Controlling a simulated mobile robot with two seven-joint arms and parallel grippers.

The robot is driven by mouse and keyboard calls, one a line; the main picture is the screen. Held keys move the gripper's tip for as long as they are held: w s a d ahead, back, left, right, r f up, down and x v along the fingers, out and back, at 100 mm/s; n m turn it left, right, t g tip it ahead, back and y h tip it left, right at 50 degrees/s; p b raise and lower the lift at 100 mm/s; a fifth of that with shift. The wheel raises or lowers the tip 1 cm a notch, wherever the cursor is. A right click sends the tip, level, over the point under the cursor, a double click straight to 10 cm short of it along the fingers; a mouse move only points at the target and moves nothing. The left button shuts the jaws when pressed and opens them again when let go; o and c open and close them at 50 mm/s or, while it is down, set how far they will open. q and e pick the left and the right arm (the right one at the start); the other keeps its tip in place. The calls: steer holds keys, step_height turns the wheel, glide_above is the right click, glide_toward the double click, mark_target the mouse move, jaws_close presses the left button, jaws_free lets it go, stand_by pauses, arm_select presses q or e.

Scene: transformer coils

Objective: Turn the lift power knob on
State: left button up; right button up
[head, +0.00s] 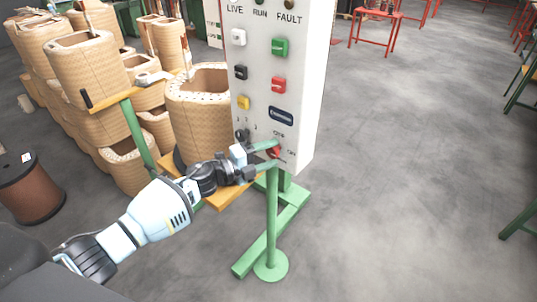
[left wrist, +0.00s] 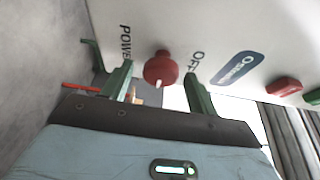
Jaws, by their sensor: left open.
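The red power knob (head: 275,152) sits low on the right side of the white control panel (head: 268,60). In the left wrist view the knob (left wrist: 160,68) lies between labels that read "POWE…" and "OFF", and a white mark shows at its lower edge. My left gripper (head: 267,156) is at the panel's lower part. In the left wrist view its two green fingers (left wrist: 160,86) are apart, one on each side of the knob. I cannot tell whether they touch it. My right gripper is not in view.
A green button (head: 280,47), a red button (head: 278,86) and a small black knob (head: 241,135) are also on the panel. The panel stands on a green post (head: 271,220). Wrapped coils (head: 85,70) crowd the left; the floor to the right is open.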

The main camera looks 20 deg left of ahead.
arm_select(q)
steer(key=v, duration=0.7)
steer(key=shift+s+a, duration=0.25)
steer(key=shift+s, duration=0.05)
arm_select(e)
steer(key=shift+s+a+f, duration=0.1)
arm_select(q)
steer(key=s+d+f+n+t+y+p, duration=0.1)
steer(key=s+d+f+n+y, duration=0.15)
steer(key=s+f+n, duration=0.6)
steer(key=s+d+f+n+y, duration=0.1)
steer(key=s+f+n+y, duration=0.3)
steer(key=s+f+n, duration=0.4)
steer(key=s+f+n+g+y, duration=0.1)
steer(key=s+f+n+g, duration=0.1)
steer(key=s, duration=0.9)
steer(key=s+f+n+g+y+p, duration=0.1)
steer(key=s+n, duration=0.5)
steer(key=s, duration=0.6)
step_height(320, 180, down, 4)
steer(key=g+y, duration=0.1)
steer(key=g, duration=0.1)
steer(key=shift+r+g, duration=0.2)
steer(key=shift+g, duration=0.1)
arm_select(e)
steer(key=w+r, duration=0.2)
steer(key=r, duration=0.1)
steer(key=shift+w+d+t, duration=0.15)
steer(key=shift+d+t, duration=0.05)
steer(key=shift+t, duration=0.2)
